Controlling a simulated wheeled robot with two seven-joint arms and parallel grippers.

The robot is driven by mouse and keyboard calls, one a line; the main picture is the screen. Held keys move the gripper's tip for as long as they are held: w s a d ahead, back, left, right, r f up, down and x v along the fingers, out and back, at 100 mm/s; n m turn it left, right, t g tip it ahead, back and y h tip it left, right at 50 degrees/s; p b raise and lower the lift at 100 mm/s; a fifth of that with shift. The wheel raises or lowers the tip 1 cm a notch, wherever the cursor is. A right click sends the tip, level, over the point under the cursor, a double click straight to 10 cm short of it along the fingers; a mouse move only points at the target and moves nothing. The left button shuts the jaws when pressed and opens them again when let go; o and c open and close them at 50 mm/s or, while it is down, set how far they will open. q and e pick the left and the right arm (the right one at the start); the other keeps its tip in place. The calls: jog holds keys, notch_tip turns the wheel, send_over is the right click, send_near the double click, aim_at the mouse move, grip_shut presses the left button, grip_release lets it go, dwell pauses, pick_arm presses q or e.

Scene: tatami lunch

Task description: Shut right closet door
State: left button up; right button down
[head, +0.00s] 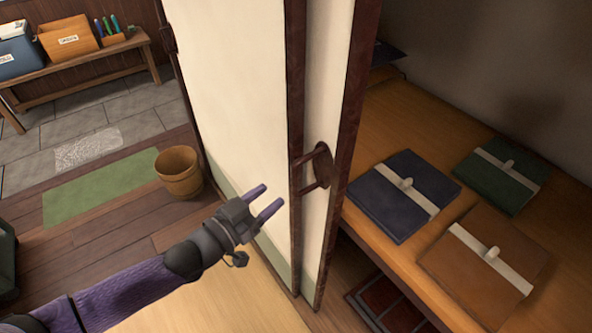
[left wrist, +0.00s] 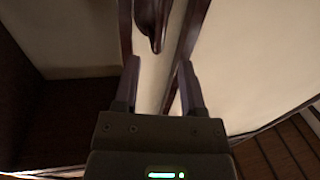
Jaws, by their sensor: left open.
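Two overlapping white sliding closet doors with dark frames stand in the middle of the head view. The right closet door (head: 328,85) shows as a narrow pale strip with a dark edge, and the closet is open to its right. A dark handle (head: 322,166) sits on the doors' edges; a dark handle also shows at the top of the left wrist view (left wrist: 152,22). My left gripper (head: 267,201) is open and empty, left of the handle and in front of the near white panel (head: 230,80). I cannot tell whether it touches the panel. My right gripper is not in view.
Inside the closet, a wooden shelf (head: 400,115) holds a navy folder (head: 390,210), a green folder (head: 490,185) and a brown folder (head: 465,280). A wooden bucket (head: 179,172) stands on the floor at left. A bench (head: 85,75) with boxes stands at the back left.

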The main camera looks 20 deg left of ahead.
aim_at(293, 179)
pick_arm(q)
jog(key=b+x, duration=0.1)
jog(key=x, duration=0.6)
jog(key=shift+w+f+b, duration=0.15)
jog(key=shift+f+b, duration=0.05)
jog(key=shift+b, duration=0.2)
jog(key=shift+w+d+r, duration=0.1)
jog(key=shift+w+d, duration=0.1)
jog(key=shift+w, duration=0.2)
grip_shut()
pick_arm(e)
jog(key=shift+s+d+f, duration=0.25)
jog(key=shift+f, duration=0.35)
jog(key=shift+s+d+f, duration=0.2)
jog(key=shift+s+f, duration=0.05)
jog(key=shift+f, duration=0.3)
